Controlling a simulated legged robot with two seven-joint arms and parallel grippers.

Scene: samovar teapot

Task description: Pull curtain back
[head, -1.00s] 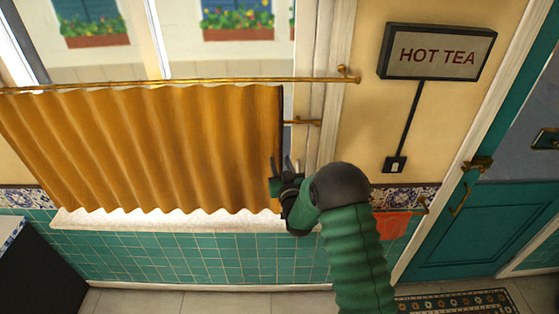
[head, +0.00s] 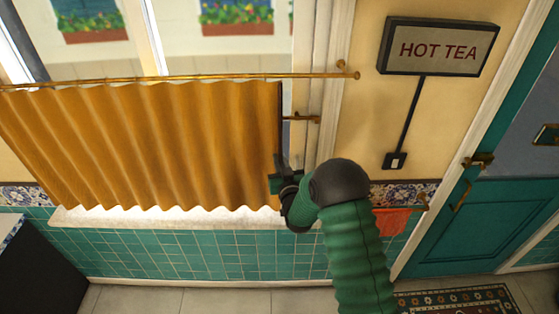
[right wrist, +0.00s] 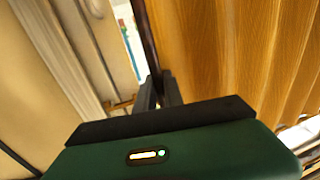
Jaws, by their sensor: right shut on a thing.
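The orange-gold curtain (head: 150,145) hangs in pleats from a brass rod (head: 180,80) across the lower window. Its right edge is a dark vertical strip. My right gripper (head: 279,170) is at the lower part of that edge. In the right wrist view the gripper's dark fingers (right wrist: 160,90) are shut on the curtain's dark edge strip, with the curtain (right wrist: 225,50) to the right. The fingertips are partly hidden in the head view. My left gripper is in neither view.
The white window frame (head: 318,110) with a brass latch (head: 302,118) is right of the curtain. The white sill (head: 180,218) lies below. A HOT TEA sign (head: 438,50), a red cloth (head: 390,222) and a teal door (head: 480,230) are farther right.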

